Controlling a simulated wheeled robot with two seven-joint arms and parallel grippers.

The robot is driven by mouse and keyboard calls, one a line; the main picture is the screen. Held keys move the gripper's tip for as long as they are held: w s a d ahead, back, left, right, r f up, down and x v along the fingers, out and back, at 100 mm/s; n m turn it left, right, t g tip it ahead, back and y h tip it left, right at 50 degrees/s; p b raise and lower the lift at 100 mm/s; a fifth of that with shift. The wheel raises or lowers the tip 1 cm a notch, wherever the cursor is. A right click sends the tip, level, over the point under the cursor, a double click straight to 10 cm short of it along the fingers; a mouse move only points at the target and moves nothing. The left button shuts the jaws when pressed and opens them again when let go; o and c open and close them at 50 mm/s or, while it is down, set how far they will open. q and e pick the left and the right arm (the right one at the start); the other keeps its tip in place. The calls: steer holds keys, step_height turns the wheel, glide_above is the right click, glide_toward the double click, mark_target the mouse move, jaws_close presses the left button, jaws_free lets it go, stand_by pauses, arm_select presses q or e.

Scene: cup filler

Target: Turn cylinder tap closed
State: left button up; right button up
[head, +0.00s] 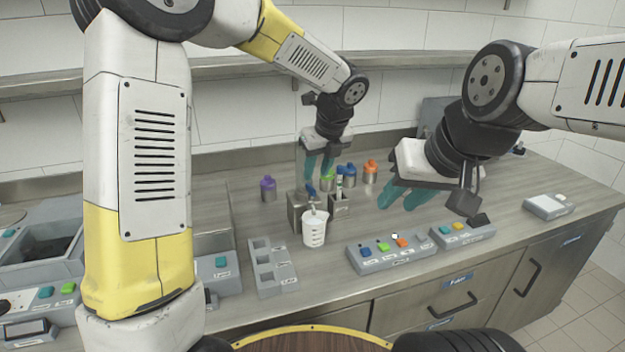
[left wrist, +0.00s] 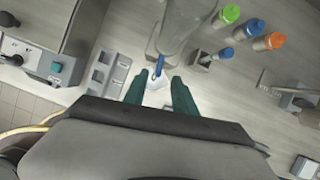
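A clear cylinder (left wrist: 184,25) shows at the top of the left wrist view. A small blue tap (left wrist: 159,66) is at its lower end; a blue part also shows in the head view (head: 311,190) above the white cup (head: 314,230). My left gripper (head: 319,170) points down above the tap area. In the left wrist view its two teal fingers (left wrist: 160,92) are apart, with the tap just ahead of the gap between them. I cannot tell whether they touch it. My right gripper (head: 402,197) is open and empty, above the counter at the right.
A grey rack (head: 270,265) is at front left. A button box (head: 390,254) sits at front right, below my right gripper.

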mark_target(312, 187)
arm_select(q)
steer(key=x, duration=0.6)
steer(key=shift+f, duration=0.1)
steer(key=shift+a, duration=0.1)
steer(key=shift+c, duration=0.4)
jaws_close()
